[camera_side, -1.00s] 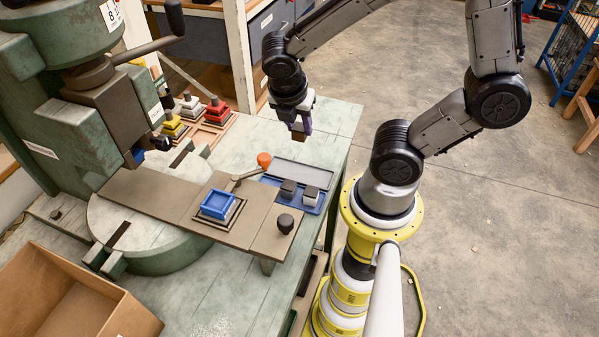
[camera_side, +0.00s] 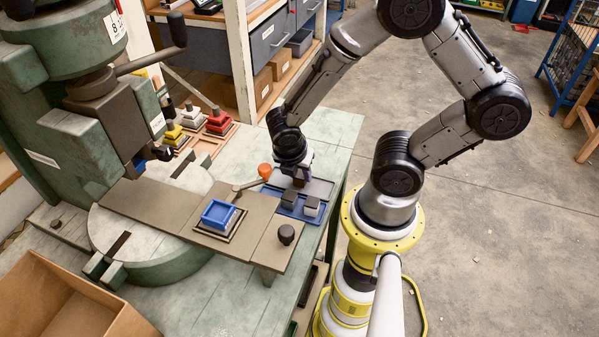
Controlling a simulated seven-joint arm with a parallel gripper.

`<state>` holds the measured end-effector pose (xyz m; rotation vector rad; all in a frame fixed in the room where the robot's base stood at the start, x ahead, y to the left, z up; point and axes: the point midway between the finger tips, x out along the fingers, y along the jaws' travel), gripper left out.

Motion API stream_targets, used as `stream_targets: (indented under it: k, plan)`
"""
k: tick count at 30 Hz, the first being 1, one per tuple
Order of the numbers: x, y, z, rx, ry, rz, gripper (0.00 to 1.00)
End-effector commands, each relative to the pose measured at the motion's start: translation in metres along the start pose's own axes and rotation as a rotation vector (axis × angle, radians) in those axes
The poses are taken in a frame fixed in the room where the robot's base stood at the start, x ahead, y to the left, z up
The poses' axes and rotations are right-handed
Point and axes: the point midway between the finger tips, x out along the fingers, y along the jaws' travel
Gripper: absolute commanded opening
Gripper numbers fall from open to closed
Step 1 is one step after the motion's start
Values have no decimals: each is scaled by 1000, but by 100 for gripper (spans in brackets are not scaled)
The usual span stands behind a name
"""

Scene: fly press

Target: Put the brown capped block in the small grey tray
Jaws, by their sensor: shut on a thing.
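My gripper (camera_side: 297,177) points down over the small grey tray (camera_side: 322,188) at the right side of the bench. It is shut on the brown capped block (camera_side: 299,183), of which only a small dark part shows below the fingers. The block is over or in the tray; I cannot tell whether it touches the tray floor. The gripper and block hide the left and middle of the tray.
A blue tray (camera_side: 297,214) with two dark, grey-topped blocks (camera_side: 289,199) lies just in front. An orange-knobbed lever (camera_side: 265,171) stands close left of my gripper. A blue box (camera_side: 219,214) and black knob (camera_side: 286,234) sit on the press plate.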

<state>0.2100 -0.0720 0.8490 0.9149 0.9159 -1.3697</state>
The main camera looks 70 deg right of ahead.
Motion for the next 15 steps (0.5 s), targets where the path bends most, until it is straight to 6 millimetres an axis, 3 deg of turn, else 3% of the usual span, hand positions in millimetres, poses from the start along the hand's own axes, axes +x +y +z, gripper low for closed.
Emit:
stream_targets:
  k: [11,12,15]
  plan:
    - [3,0,-1,1,0,0,0]
    - [3,0,-1,2,0,1,42]
    - [3,0,-1,1,0,1,60]
